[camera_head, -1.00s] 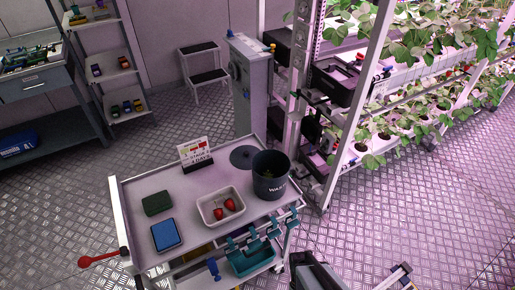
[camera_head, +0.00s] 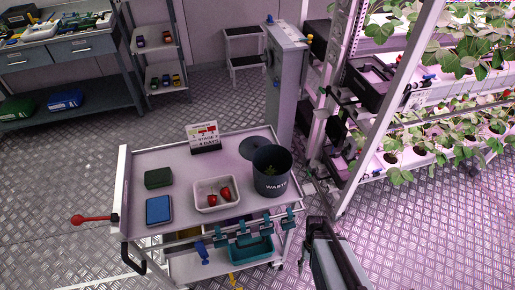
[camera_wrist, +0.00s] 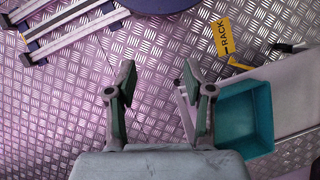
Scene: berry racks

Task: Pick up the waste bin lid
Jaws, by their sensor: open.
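The waste bin lid (camera_head: 253,146) is a flat, dark grey disc lying on the cart's top at its far right. The dark waste bin (camera_head: 271,174) stands upright just in front of it and hides part of its near edge. Some green matter shows inside the bin. My gripper (camera_wrist: 158,75) is open and empty in the wrist view, its two fingers well apart above the patterned metal floor. In the head view my arm is low, right of the cart, apart from the lid. I cannot make out the lid in the wrist view.
The cart (camera_head: 135,190) also carries a white tray (camera_head: 201,204) with red berries, a dark green box (camera_head: 158,178), a blue pad (camera_head: 159,210) and a sign (camera_head: 204,137). A teal bin (camera_wrist: 262,108) is near my right finger. Plant racks (camera_head: 358,150) stand right.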

